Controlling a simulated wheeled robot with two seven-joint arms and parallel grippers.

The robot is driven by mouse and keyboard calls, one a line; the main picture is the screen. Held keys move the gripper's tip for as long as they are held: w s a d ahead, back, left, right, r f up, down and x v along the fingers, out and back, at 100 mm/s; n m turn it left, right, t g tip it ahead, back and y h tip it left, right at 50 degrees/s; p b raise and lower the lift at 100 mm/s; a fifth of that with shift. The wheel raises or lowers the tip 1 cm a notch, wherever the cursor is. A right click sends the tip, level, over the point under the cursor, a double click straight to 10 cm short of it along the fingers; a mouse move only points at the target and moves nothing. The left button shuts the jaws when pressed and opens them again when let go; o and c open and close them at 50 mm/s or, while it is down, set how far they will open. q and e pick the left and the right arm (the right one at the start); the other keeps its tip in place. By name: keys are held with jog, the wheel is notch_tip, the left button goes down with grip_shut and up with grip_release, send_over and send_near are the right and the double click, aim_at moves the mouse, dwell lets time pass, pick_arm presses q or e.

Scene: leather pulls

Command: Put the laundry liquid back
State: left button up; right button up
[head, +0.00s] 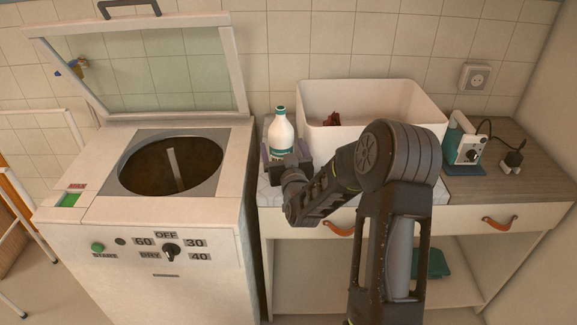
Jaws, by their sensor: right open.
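The laundry liquid appears to be the white bottle (281,134) with a teal cap and teal label. It stands upright on the counter, left of the white basin. My right gripper (285,153) is open at the bottle's lower part, one finger showing on each side of it. The gripper body hides the bottle's base, and I cannot tell whether the fingers touch it. My left gripper is not in view.
A top-loading washer (165,270) with its glass lid raised stands at left. A white basin (415,105) with a dark reddish item (331,119) inside is close right of the bottle. An iron (466,147) and plug (514,158) are farther right. A green cloth (434,263) lies on the lower shelf.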

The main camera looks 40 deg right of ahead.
jog(key=b+v, duration=0.1)
jog(key=v, duration=0.8)
jog(key=shift+b, duration=0.35)
dwell(1.0)
